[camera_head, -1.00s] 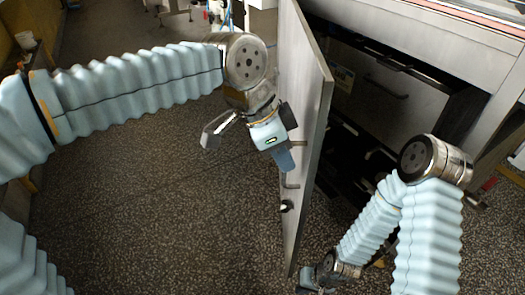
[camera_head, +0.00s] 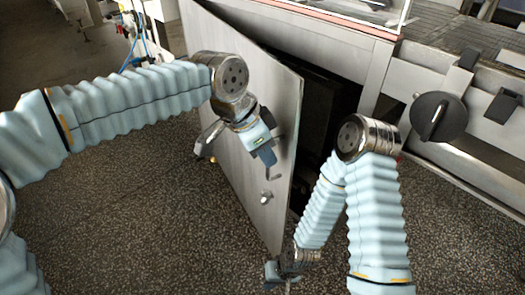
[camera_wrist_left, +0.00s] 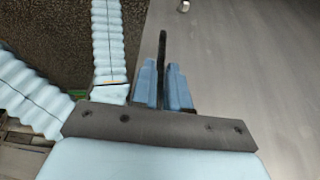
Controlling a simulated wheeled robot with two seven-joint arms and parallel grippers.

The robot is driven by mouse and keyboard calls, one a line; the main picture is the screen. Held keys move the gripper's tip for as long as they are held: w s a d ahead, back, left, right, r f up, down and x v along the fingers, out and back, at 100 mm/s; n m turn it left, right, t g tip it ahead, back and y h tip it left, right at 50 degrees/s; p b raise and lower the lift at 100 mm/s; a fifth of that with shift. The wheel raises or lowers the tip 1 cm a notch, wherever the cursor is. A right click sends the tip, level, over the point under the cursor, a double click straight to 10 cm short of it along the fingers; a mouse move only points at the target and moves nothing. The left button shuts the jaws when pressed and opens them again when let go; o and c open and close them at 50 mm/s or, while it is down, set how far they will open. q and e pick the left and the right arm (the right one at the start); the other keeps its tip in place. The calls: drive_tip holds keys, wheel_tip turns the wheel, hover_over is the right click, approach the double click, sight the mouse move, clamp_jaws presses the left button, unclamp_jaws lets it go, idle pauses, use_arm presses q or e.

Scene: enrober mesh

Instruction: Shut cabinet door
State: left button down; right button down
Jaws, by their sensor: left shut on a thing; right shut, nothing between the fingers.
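The cabinet door (camera_head: 232,185) is a grey metal panel, standing partly open at an angle to the cabinet (camera_head: 350,45). A dark gap shows behind it. My left gripper (camera_head: 267,158) is at the outer face of the door, shut on the door handle (camera_head: 271,175). In the left wrist view the blue fingers (camera_wrist_left: 163,88) close around the thin dark handle (camera_wrist_left: 162,48), beside the door face (camera_wrist_left: 245,70). My right gripper (camera_head: 281,275) is low, near the door's bottom corner, shut and empty. Whether it touches the door I cannot tell.
A round black knob (camera_head: 437,117) is on the machine front to the right. A small round knob (camera_head: 266,197) sits on the door below the handle. The speckled floor (camera_head: 140,220) is clear in front and to the left.

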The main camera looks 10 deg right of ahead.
use_arm(q)
drive_tip(key=shift+s+d+f, duration=0.1)
drive_tip(key=shift+s+d, duration=0.05)
drive_tip(key=shift+s, duration=0.1)
drive_tip(key=c, duration=1.2)
unclamp_jaws()
drive_tip(key=shift+w, duration=0.1)
drive_tip(key=p+v, duration=0.1)
drive_tip(key=v, duration=1.3)
drive_tip(key=shift+p, duration=0.3)
drive_tip(key=shift+d, duration=0.1)
